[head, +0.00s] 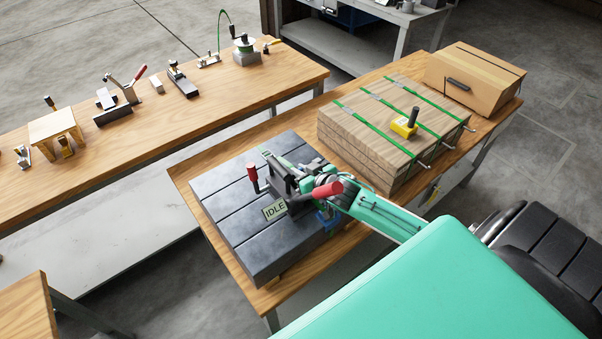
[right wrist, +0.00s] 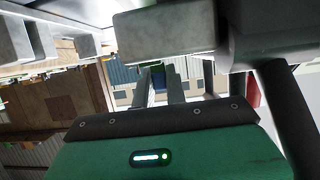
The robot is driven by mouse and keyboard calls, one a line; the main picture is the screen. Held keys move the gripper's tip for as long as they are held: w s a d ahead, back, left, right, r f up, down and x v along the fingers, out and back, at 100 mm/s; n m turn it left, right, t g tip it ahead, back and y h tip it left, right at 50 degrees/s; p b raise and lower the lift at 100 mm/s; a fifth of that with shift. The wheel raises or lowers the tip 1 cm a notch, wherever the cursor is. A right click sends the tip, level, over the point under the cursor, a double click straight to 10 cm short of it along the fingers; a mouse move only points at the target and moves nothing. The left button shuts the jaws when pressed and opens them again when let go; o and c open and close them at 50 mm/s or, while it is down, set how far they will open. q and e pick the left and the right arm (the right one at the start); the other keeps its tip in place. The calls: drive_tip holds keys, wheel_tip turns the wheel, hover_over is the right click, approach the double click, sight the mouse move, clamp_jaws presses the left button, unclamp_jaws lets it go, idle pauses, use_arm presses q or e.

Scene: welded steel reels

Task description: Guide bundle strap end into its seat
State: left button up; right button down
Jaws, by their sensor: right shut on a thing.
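My right gripper (head: 318,183) is over the right part of a dark slotted steel plate (head: 225,190), among the parts of a grey clamping device (head: 284,176). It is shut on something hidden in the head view. The right wrist view shows the grey fingers (right wrist: 160,88) close up, with a dark blue patch between or behind them; I cannot identify the held part. The device has a red lever grip (head: 327,190) and an "IDLE" plate (head: 275,210). Green straps (head: 372,123) cross a wooden bundle (head: 345,128). I cannot make out a strap end or its seat. My left gripper is out of view.
A red-topped post (head: 252,174) stands on the plate. A yellow block with a black handle (head: 406,124) sits on the bundle.

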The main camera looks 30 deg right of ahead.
sight(301, 169)
drive_tip(key=shift+r, duration=0.15)
wheel_tip(301, 169, up, 20)
drive_tip(key=b, duration=0.3)
drive_tip(key=shift+d+p, duration=1.25)
drive_tip(key=shift+d, duration=3.45)
wheel_tip(301, 169, down, 12)
drive_tip(key=b, duration=0.4)
drive_tip(key=shift+b, duration=0.35)
